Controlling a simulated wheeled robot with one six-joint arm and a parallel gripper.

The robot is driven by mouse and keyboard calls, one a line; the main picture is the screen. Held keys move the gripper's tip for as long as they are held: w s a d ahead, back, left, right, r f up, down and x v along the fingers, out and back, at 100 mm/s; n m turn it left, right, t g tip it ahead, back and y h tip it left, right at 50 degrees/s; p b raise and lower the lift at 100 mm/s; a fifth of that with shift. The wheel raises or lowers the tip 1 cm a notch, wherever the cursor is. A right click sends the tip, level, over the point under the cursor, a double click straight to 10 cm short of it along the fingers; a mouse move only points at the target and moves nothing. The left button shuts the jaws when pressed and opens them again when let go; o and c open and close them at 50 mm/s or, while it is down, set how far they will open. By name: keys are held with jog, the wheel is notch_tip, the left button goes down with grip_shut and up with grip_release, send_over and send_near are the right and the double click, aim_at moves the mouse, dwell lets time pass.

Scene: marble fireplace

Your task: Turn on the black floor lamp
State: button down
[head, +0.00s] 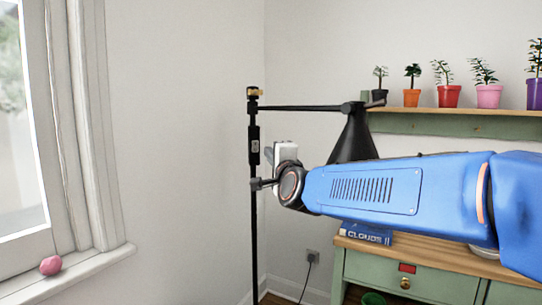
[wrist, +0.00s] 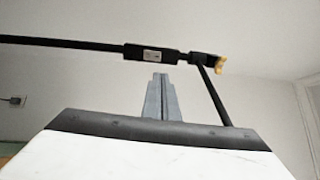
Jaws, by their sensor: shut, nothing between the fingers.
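The black floor lamp (head: 254,210) stands by the room corner, a thin upright pole with a side arm and a dark cone shade (head: 355,138). A black switch housing with a small pale patch (head: 254,146) sits on the pole; the patch also shows in the wrist view (wrist: 151,55). There the pole (wrist: 70,44) runs sideways across the top. My gripper (head: 267,153) is just right of the housing in the head view. Its grey fingers (wrist: 160,80) are shut and empty, tips pointing at the housing. I cannot tell whether they touch it. No glow shows at the shade.
My blue arm hides part of the right side. A green cabinet (head: 440,281) with a blue book (head: 366,233) stands below it. A shelf (head: 450,125) with several potted plants hangs behind. A pink ball (head: 50,265) lies on the windowsill at left.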

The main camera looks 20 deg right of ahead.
send_near(255, 146)
jog(key=w+r, duration=0.1)
jog(key=w, duration=0.2)
jog(key=w+d+r, duration=0.1)
jog(key=w, duration=0.1)
jog(key=shift+w+d+r, duration=0.1)
jog(key=shift+w+r, duration=0.2)
jog(key=shift+w, duration=0.25)
jog(key=shift+w+r, duration=0.15)
jog(key=shift+w, duration=0.15)
jog(key=shift+s, duration=0.15)
